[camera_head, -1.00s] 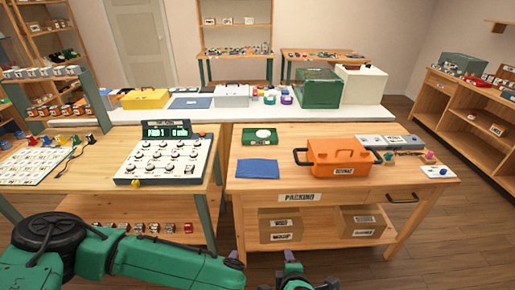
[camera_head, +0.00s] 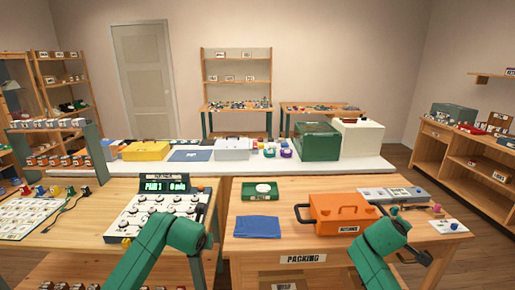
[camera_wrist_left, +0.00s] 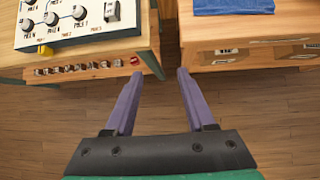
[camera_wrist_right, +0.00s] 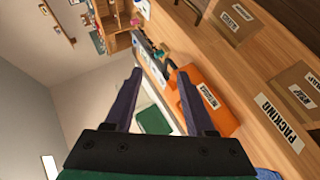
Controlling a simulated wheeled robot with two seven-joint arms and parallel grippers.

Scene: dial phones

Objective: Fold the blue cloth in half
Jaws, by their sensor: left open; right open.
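The blue cloth (camera_head: 257,227) lies flat on the front left part of the packing table, left of the orange toolbox (camera_head: 342,214). Part of it shows at the top right of the left wrist view (camera_wrist_left: 232,6), and a blue bit at the bottom right corner of the right wrist view (camera_wrist_right: 268,174) looks like it. My left gripper (camera_wrist_left: 159,75) is open and empty, pointing at the gap between two tables, apart from the cloth. My right gripper (camera_wrist_right: 160,72) is open and empty, with the toolbox beyond its fingers.
A green tray (camera_head: 262,190) with a white round item sits behind the cloth. A white dial panel (camera_head: 137,212) stands on the left table. Bare tabletop surrounds the cloth's front and left side.

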